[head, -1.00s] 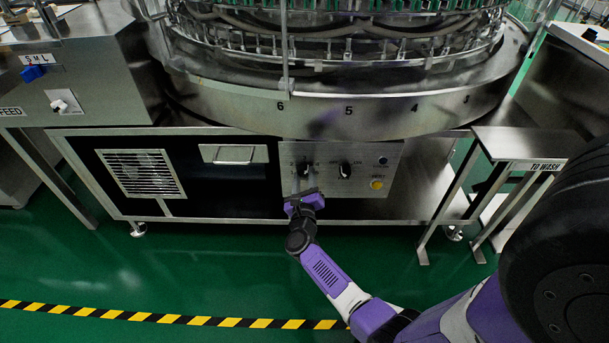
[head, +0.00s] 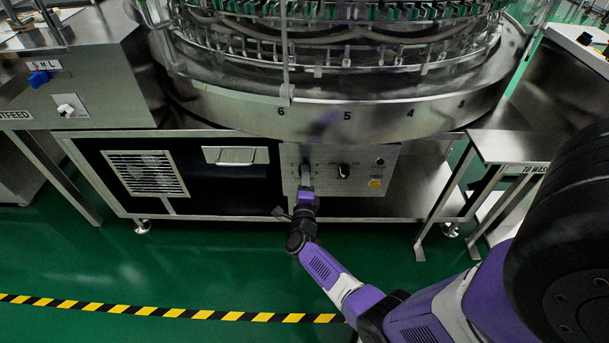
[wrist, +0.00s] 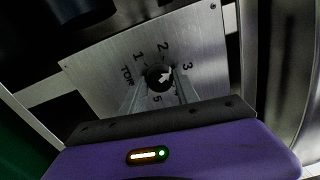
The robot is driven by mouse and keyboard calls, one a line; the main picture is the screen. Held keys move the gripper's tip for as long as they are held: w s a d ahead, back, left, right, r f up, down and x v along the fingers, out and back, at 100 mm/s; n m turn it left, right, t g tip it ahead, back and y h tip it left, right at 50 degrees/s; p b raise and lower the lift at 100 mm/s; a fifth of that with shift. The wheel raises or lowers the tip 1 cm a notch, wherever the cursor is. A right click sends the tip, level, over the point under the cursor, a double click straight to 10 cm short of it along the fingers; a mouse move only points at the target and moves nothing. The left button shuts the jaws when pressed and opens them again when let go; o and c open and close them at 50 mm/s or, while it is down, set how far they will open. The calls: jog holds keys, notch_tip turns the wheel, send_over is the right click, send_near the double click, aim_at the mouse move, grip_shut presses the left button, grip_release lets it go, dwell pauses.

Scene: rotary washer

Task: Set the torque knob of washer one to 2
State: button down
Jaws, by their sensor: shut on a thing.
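The torque knob (wrist: 157,82) is a small dark round knob with a white pointer, on a brushed metal panel (wrist: 95,72). Numbers 1, 2, 3 and 5 are readable around it, beside the partly covered word torque. The pointer aims to the upper right in the wrist view, between 2 and 3. My gripper (wrist: 160,80) has one finger on each side of the knob and is shut on it. In the head view my gripper (head: 305,172) reaches the left side of the panel (head: 362,158) and hides this knob.
A second black knob (head: 343,171), a dark button (head: 380,162) and a yellow button (head: 375,184) sit to the right on the panel. The round carousel (head: 330,118) overhangs above. A metal stand (head: 500,147) is at right. Green floor lies open in front.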

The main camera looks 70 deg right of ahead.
jog(key=shift+n+p, duration=1.05)
jog(key=shift+n, duration=2.45)
jog(key=c, duration=0.9)
grip_release()
jog(key=shift+a, duration=0.1)
jog(key=p+v, duration=0.3)
jog(key=v, duration=0.4)
jog(key=shift+s+a, duration=0.1)
jog(key=shift+a, duration=0.25)
